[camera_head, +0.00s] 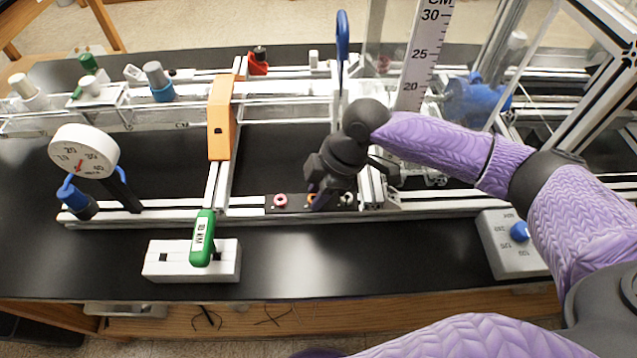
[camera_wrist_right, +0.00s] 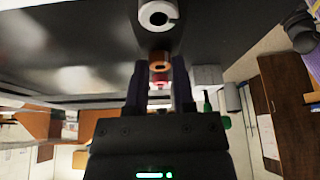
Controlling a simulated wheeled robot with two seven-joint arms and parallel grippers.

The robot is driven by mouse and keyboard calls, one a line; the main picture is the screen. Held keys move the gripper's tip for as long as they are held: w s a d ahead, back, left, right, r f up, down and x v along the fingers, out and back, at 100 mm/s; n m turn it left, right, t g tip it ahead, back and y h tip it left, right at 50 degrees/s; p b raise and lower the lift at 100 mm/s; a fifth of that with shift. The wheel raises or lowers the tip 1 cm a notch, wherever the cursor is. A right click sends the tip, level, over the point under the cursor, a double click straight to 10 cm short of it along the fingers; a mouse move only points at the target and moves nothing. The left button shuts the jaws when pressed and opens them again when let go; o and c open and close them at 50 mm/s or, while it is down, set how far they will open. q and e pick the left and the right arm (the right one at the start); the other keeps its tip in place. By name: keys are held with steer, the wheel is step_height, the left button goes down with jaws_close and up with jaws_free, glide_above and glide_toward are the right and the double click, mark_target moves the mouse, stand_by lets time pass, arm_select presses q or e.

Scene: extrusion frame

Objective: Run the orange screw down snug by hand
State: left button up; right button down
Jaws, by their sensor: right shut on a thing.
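My right gripper (camera_head: 323,196) reaches down to a dark plate (camera_head: 299,209) on the front rail of the extrusion frame. In the right wrist view, the orange screw (camera_wrist_right: 160,61) sits between the two fingertips of this gripper (camera_wrist_right: 160,75), which is shut on it. A pink-red ringed screw (camera_head: 280,200) stands on the plate to the left of the fingers; a white ringed screw (camera_wrist_right: 158,15) shows beyond the orange one in the wrist view. The fingers mostly hide the orange screw in the head view. How deep it sits cannot be told. My left gripper is out of view.
A green-handled tool (camera_head: 203,238) stands in a white block (camera_head: 165,262) at front left. An orange bracket (camera_head: 221,118) and a round dial gauge (camera_head: 84,151) are further left. A box with a blue knob (camera_head: 500,255) lies right. The black table front is mostly clear.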

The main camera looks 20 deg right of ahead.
steer(key=m+t+h+p, duration=0.1)
steer(key=m+p, duration=0.2)
steer(key=p, duration=0.1)
steer(key=m+t+p, duration=0.1)
steer(key=m+p, duration=0.3)
steer(key=p, duration=0.1)
steer(key=m+t+h+p, duration=0.1)
steer(key=m+p, duration=0.2)
steer(key=p, duration=0.2)
steer(key=shift+s+a+r+m+h, duration=0.25)
steer(key=shift+s+a+m+h, duration=0.05)
steer(key=shift+m, duration=0.1)
steer(key=m+h+p, duration=0.1)
steer(key=m+p, duration=0.1)
steer(key=m, duration=0.1)
steer(key=shift+a+f+t, duration=0.1)
steer(key=shift+t, duration=0.3)
steer(key=shift+w+a+m+h+p, duration=0.1)
steer(key=shift+m+h+p, duration=0.65)
steer(key=shift+m, duration=1.15)
steer(key=shift+c, duration=2.2)
jaws_free()
steer(key=shift+f, duration=0.1)
steer(key=p+v, duration=0.5)
steer(key=v, duration=0.5)
